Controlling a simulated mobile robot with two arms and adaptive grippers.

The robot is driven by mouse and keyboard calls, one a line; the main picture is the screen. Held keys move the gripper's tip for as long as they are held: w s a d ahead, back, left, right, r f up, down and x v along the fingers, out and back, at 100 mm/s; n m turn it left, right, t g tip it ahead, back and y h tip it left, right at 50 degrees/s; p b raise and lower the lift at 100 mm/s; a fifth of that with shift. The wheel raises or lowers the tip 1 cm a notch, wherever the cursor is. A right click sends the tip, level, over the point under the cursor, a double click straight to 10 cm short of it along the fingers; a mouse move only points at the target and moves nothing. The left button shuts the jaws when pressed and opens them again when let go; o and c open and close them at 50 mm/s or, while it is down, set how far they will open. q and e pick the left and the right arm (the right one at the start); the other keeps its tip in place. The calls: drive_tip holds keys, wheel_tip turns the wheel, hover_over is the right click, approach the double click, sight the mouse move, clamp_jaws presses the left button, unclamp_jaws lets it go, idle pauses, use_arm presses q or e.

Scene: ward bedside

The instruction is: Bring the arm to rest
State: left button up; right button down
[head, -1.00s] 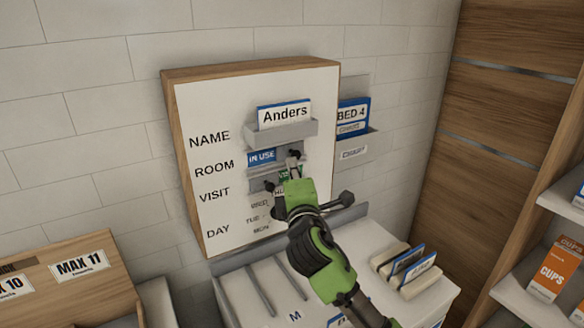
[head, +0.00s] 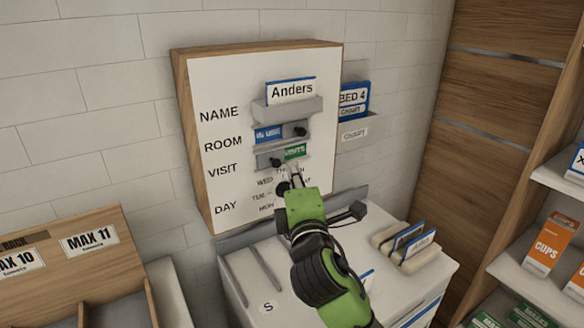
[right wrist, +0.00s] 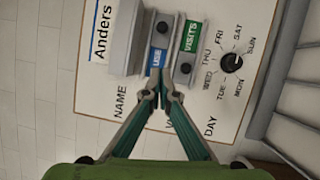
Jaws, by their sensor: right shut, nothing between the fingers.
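My right gripper (head: 296,181) is shut and empty in front of the lower part of the white wall board (head: 222,95). Its fingers also meet in the right wrist view (right wrist: 163,90). The board has NAME, ROOM, VISIT and DAY rows. An "Anders" card (head: 291,90) stands in the name holder. The room slider shows a blue label (head: 267,135), and the visit slider shows a green "VISITS" label (head: 295,152). The day dial (right wrist: 232,62) is plain in the right wrist view; in the head view my gripper partly covers the day names. My left gripper is not in view.
A "BED 4" card (head: 353,98) sits in a wall holder right of the board. A white cabinet (head: 240,285) below carries a card rack (head: 410,262). Shelves with a "CUPS" box (head: 551,243) are at right; a wooden bin (head: 60,222) is at left.

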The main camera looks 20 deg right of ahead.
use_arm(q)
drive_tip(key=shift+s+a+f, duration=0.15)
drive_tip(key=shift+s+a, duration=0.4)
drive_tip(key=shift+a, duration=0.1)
